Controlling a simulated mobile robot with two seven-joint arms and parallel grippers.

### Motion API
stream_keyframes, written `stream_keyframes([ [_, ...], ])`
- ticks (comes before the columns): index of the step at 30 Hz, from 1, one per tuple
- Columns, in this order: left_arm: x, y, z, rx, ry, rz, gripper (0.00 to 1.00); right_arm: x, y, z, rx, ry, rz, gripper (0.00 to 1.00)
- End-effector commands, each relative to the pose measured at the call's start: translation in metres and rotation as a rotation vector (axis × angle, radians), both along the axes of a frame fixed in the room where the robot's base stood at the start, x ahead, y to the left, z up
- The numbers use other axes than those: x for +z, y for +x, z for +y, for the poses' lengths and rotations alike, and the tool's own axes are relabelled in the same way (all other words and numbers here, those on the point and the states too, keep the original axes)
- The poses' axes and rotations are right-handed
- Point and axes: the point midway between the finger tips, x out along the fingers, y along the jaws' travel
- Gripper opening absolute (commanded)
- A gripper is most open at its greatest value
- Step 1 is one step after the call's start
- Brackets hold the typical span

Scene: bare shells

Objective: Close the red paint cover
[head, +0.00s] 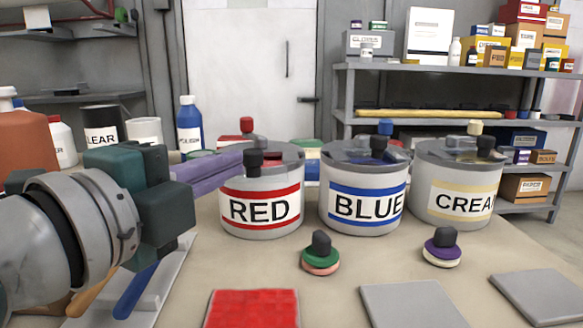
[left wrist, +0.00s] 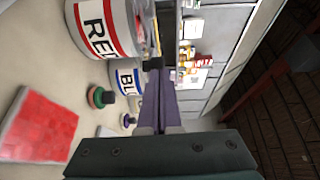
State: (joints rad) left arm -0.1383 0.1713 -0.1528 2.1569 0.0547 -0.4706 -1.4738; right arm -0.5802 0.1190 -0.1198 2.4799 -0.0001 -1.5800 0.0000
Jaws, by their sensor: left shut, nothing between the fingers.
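The red paint can (head: 260,222), a white tub with red bands and the word RED, stands upright on the table. It also shows in the left wrist view (left wrist: 112,38). Its grey top (head: 290,152) carries a black knob (head: 253,159) at the front and a red knob (head: 246,125) at the back. I cannot tell how far its cover is open. My left gripper (head: 243,158) has its purple fingers shut and empty, tips at or very near the black knob; contact is unclear. In the left wrist view the fingertips (left wrist: 154,72) are beside a black knob.
The blue can (head: 362,215) and cream can (head: 450,205) stand to the right. Two small knobbed stampers (head: 321,255) (head: 442,248) sit in front. A red tiled square (head: 252,308) and grey plates (head: 412,305) lie nearer. Bottles (head: 189,128) crowd the left.

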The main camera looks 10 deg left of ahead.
Motion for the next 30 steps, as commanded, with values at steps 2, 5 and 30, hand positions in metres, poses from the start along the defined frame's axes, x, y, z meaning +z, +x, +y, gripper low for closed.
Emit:
stream_keyframes([
  [2,-0.001,0.008,-0.001,0.001,0.001,-0.001,0.0,-0.003,0.0,0.0,0.0,0.0,0.0,0.5],
  [5,-0.001,0.013,-0.002,0.0,0.0,-0.001,0.0,-0.003,0.0,0.0,0.0,0.0,0.0,0.5],
  [30,-0.001,0.082,0.016,-0.002,0.004,-0.001,0.0,0.0,0.001,0.0,0.001,0.0,-0.002,0.5],
])
